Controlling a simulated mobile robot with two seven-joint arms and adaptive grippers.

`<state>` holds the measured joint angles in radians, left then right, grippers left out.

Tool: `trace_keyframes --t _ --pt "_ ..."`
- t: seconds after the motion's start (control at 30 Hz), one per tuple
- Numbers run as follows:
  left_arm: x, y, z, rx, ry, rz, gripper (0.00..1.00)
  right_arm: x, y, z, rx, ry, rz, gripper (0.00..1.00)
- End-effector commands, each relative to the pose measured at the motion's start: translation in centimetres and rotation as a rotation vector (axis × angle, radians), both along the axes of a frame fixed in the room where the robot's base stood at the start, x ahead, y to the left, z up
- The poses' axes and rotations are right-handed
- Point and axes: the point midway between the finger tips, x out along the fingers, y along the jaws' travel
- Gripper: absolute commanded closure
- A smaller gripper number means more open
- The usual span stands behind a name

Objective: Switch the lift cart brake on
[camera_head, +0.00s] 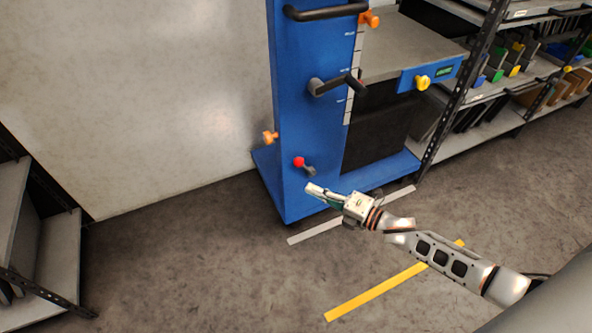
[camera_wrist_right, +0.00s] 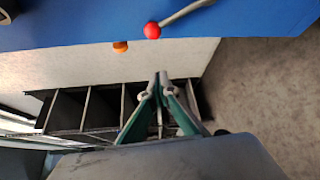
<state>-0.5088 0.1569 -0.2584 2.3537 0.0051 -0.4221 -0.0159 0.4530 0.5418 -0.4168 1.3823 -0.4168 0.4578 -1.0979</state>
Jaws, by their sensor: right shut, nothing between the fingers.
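The blue lift cart (camera_head: 304,120) stands against the pale wall. A lever with a red ball knob (camera_head: 299,161) sits low on its column, and I take it to be the brake. In the right wrist view the red knob (camera_wrist_right: 152,30) hangs at the end of a grey lever (camera_wrist_right: 186,13) on the blue face. My right gripper (camera_head: 312,189) is shut and empty, just below and right of the knob in the head view and apart from it. In the wrist view its fingertips (camera_wrist_right: 160,78) lie below the knob in the picture. My left gripper is not in view.
An orange knob (camera_head: 270,137) sticks out from the cart's left side. A crank handle (camera_head: 338,84) and a grey platform (camera_head: 410,48) are higher up. Shelves stand at right (camera_head: 486,110) and left (camera_head: 40,235). The floor has a yellow stripe (camera_head: 375,291).

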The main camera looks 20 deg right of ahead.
Motion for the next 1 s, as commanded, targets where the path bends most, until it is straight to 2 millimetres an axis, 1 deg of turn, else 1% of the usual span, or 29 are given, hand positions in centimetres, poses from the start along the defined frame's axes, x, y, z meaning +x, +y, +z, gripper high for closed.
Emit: trace_keyframes --t 0.17,0.27,0.37,0.77,0.9,1.0 --pt "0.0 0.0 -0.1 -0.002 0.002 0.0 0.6 0.2 0.2 -0.1 0.002 0.001 0.0 1.0" --pt "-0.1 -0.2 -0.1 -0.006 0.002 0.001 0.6 1.0 0.7 -0.3 0.003 0.002 0.0 1.0" --pt "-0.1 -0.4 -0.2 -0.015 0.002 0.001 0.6 2.2 1.5 -0.6 0.002 0.004 -0.001 1.0" --pt "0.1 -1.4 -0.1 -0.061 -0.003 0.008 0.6 8.3 5.3 -1.5 0.002 0.006 0.0 1.0" --pt "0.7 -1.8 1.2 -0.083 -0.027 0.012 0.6 8.9 3.3 -0.9 -0.002 0.004 -0.002 1.0" --pt "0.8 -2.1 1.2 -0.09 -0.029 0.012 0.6 9.1 2.3 -0.7 0.0 0.004 -0.001 1.0"
